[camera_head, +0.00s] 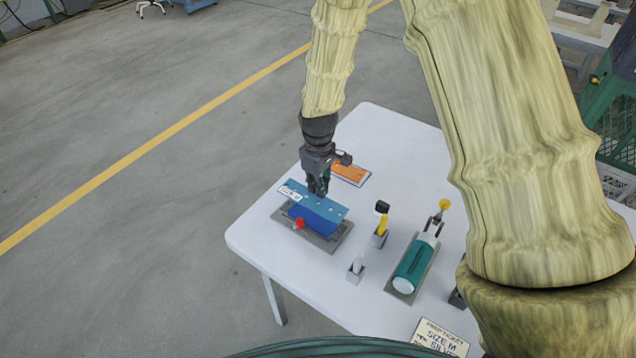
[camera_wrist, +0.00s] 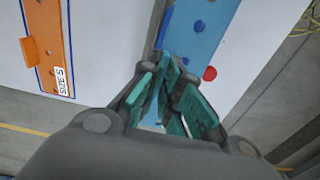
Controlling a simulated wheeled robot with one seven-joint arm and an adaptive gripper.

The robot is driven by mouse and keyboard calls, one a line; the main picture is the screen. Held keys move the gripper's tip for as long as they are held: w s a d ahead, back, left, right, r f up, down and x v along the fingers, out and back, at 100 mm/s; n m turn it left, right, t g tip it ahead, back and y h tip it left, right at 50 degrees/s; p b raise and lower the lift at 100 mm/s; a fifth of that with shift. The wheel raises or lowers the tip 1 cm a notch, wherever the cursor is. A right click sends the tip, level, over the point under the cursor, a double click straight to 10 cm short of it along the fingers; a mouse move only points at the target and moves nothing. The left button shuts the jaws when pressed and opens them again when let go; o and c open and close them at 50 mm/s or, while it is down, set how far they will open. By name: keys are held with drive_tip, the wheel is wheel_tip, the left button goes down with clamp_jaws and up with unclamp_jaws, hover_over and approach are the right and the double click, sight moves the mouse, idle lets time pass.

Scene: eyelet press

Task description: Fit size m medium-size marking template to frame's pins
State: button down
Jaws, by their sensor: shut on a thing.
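A light blue template (camera_head: 328,205) with a white label at its left end is in my gripper (camera_head: 318,192). My gripper is shut on it near its back edge; the label is too small to read surely. The template is over the grey frame (camera_head: 338,238) with a darker blue block (camera_head: 318,220) and a red knob (camera_head: 299,224). I cannot tell whether it touches the frame; the pins are hidden. In the wrist view, my green-padded fingers (camera_wrist: 172,80) are close together at the blue template (camera_wrist: 193,35), with the red knob (camera_wrist: 210,73) beside it.
An orange template (camera_head: 350,173) lies behind the frame; its label reads SIZE S in the wrist view (camera_wrist: 45,35). To the right stand a yellow-handled tool (camera_head: 382,224), a small grey holder (camera_head: 356,270), a teal cylinder device (camera_head: 414,265) and a prep ticket (camera_head: 440,338) reading SIZE M.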

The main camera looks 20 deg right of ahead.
sight(318, 198)
drive_tip(key=shift+s+f, duration=0.25)
drive_tip(key=shift+f, duration=0.05)
drive_tip(key=shift+s+f, duration=0.1)
drive_tip(key=shift+f, duration=0.15)
drive_tip(key=shift+w+f+b, duration=0.15)
drive_tip(key=shift+f+b, duration=0.15)
drive_tip(key=shift+f, duration=0.3)
drive_tip(key=shift+w+f+b, duration=0.15)
drive_tip(key=shift+f+b, duration=0.15)
drive_tip(key=shift+f, duration=0.3)
drive_tip(key=shift+s+f, duration=0.15)
drive_tip(key=shift+f, duration=0.3)
drive_tip(key=shift+p, duration=0.4)
idle(0.4)
drive_tip(key=shift+f, duration=0.35)
idle(0.5)
drive_tip(key=shift+p, duration=0.5)
idle(1.7)
